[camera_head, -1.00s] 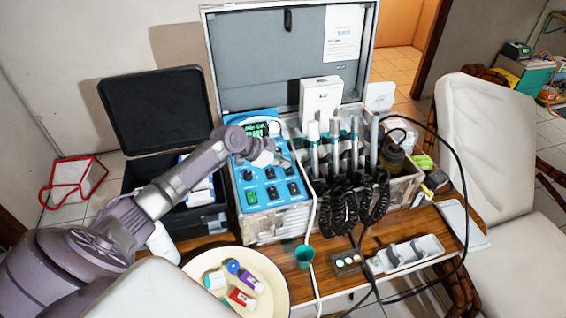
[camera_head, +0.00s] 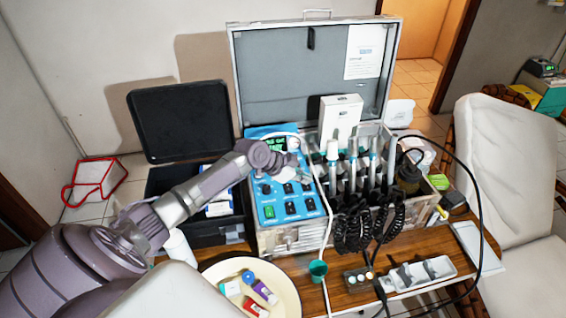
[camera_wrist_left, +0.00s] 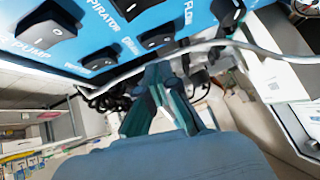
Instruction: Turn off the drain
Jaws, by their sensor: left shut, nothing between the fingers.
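The blue control panel (camera_head: 262,190) sits on the dental case's left side, with several black rocker switches and a green one (camera_head: 269,212). My left gripper (camera_head: 293,165) is shut and empty over the panel's upper right part. In the left wrist view, the gripper (camera_wrist_left: 163,82) points toward the panel's edge (camera_wrist_left: 75,62). Black switches show there, including one by the PUMP label (camera_wrist_left: 46,30) and one near the gripper (camera_wrist_left: 158,38). The gripper hides part of the panel in the head view. My right gripper is not seen.
A white cable (camera_wrist_left: 200,45) runs across the panel's edge close to my gripper. Handpieces with coiled black cords (camera_head: 355,225) stand right of the panel. The case's open lid (camera_head: 315,70) rises behind. A plate with small boxes (camera_head: 222,268) is in front.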

